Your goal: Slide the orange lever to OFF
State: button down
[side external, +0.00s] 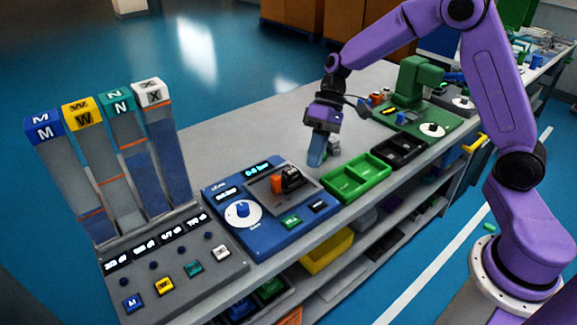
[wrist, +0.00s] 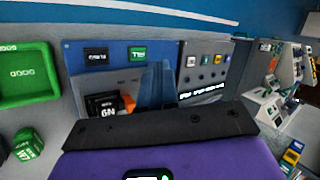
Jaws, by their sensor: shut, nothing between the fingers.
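The orange lever (side external: 277,183) sits on the grey plate of the blue panel (side external: 252,243), beside a black block (side external: 292,179). In the wrist view a bit of orange (wrist: 129,103) shows beside the black block (wrist: 103,104), which bears white lettering; the black gripper mount hides the part below. My gripper (side external: 316,164) has blue fingers pointing down, to the right of and behind the lever, apart from it. The fingers (wrist: 157,80) look shut and empty in the wrist view. I cannot read the lever's setting for sure.
A green tray (side external: 338,196) and a black tray (side external: 384,157) stand right of the panel. A grey unit with tall lettered columns (side external: 133,120) stands left. A green machine (side external: 421,82) stands farther back. A green cube (wrist: 27,144) shows in the wrist view. Bare bench lies behind the panel.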

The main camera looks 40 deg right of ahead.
aim_at(280, 178)
jog(key=w+d+f+m+t+y, duration=0.2)
jog(key=w+d+f, duration=0.3)
jog(key=w+d, duration=0.4)
jog(key=w+m+y, duration=0.1)
jog(key=w, duration=0.2)
jog(key=shift+d+m+t, duration=0.2)
jog(key=shift+m+t, duration=0.1)
jog(key=shift+t, duration=0.1)
jog(key=x, duration=1)
jog(key=shift+a, duration=0.15)
jog(key=shift+a, duration=1.6)
jog(key=v, duration=1)
